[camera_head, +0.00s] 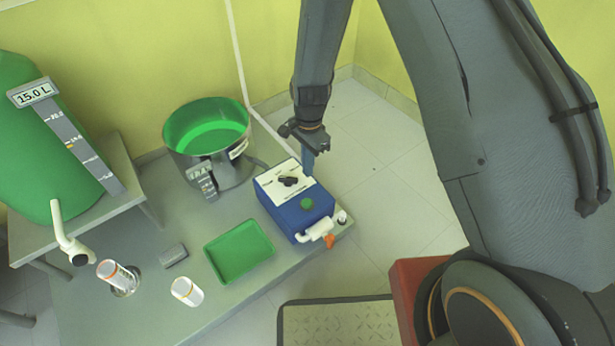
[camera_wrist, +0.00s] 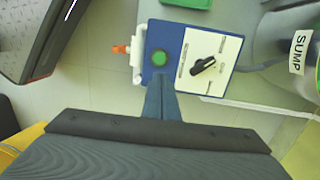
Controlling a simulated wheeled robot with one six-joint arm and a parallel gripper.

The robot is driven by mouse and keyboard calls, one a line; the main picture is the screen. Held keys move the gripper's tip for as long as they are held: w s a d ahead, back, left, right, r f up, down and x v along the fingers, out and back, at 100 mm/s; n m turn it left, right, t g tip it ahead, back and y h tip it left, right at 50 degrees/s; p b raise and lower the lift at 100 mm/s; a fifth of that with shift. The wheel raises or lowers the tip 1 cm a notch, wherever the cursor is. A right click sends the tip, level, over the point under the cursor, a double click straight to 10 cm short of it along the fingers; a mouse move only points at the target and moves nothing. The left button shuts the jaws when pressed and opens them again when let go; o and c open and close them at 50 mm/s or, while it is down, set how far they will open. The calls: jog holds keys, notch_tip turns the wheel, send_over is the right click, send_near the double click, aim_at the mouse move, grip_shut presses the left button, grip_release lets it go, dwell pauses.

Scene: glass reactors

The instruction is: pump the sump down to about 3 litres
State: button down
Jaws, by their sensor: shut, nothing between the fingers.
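The sump (camera_head: 180,147) is a round metal pot with green liquid inside. Its SUMP label (camera_wrist: 300,52) shows in the wrist view; the small gauge (camera_head: 206,183) on its front is too small to read. Right of it stands a blue pump box (camera_head: 291,214) with a white panel, a black knob (camera_head: 290,181) and a green button (camera_head: 306,203). The button (camera_wrist: 160,58) and knob (camera_wrist: 203,65) also show in the wrist view. My gripper (camera_head: 308,172) is shut and empty, pointing down near the box's right edge. In the wrist view its fingertips (camera_wrist: 161,80) appear close to the button.
A green tank (camera_head: 40,150) with a 15.0 L display (camera_head: 33,93) stands at left on a raised bench. An orange-handled white outlet (camera_head: 320,231) juts from the box.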

aim_at(307, 201)
jog(key=f+b, duration=0.1)
jog(key=f, duration=0.3)
jog(key=s+f+b, duration=0.1)
jog(key=f, duration=0.3)
jog(key=f+b, duration=0.1)
jog(key=f, duration=0.3)
jog(key=shift+s+a+f, duration=0.15)
jog(key=shift+f, duration=0.15)
